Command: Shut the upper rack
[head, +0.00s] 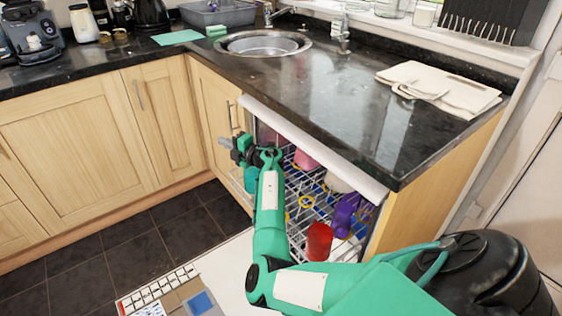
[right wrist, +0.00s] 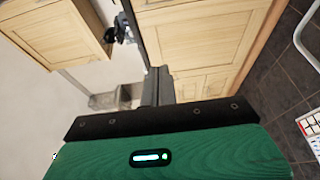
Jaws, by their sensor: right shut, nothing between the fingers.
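The dishwasher stands open under the black worktop. Its wire upper rack (head: 296,196) holds cups and glasses, among them a pink one (head: 304,160), a purple one (head: 345,214) and a red one (head: 319,241). My right arm covers the rack's left part, so I cannot tell how far out it stands. My right gripper (head: 236,149) is shut and empty at the left end of the dishwasher opening, in front of the cabinet. Its fingers also show in the right wrist view (right wrist: 157,86), pointing away towards cabinet doors. My left gripper is not in view.
The white dishwasher door (head: 228,266) lies open low in front. Wooden cabinets (head: 80,140) stand to the left, above a dark tiled floor (head: 150,232). The worktop (head: 320,95) overhangs the rack and carries a sink (head: 263,43) and a folded cloth (head: 440,86).

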